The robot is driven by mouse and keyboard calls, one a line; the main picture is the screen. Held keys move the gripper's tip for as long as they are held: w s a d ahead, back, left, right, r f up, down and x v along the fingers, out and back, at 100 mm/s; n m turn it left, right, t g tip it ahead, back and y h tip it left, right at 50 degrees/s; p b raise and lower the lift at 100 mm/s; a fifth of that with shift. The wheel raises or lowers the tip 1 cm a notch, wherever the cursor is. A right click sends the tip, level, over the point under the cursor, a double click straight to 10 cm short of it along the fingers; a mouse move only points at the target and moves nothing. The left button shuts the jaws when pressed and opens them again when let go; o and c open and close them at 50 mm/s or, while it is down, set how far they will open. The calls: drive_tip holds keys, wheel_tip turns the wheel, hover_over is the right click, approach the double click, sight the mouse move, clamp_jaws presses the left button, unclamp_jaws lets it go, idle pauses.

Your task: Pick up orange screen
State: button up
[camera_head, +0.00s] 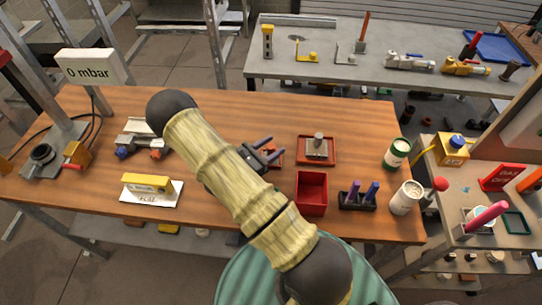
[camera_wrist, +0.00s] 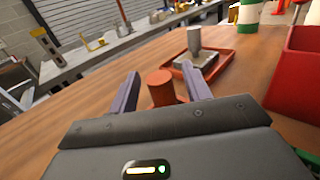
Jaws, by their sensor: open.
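An orange-brown cylinder (camera_wrist: 160,87), which looks like the orange screen, stands upright on the wooden table in the wrist view, between the two purple fingers of my gripper (camera_wrist: 162,75). The fingers are apart, with a gap on each side of it. In the head view my gripper (camera_head: 270,147) is over the middle of the table, and an orange-red part (camera_head: 277,154) shows beside its fingers, mostly hidden by my gripper. I cannot tell how far the fingers reach around the cylinder.
A red tray (camera_head: 331,158) with a metal block and grey cylinder lies just beyond. A red bin (camera_head: 311,205) stands close by on the right. A dark rack (camera_head: 346,206) with purple and blue pieces and two cans are farther right.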

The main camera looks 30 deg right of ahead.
sight(271, 146)
clamp_jaws()
drive_tip(key=shift+r, duration=0.1)
wheel_tip(271, 146, up, 10)
drive_tip(key=shift+f+b, duration=0.1)
drive_tip(key=shift+b, duration=0.55)
idle(0.6)
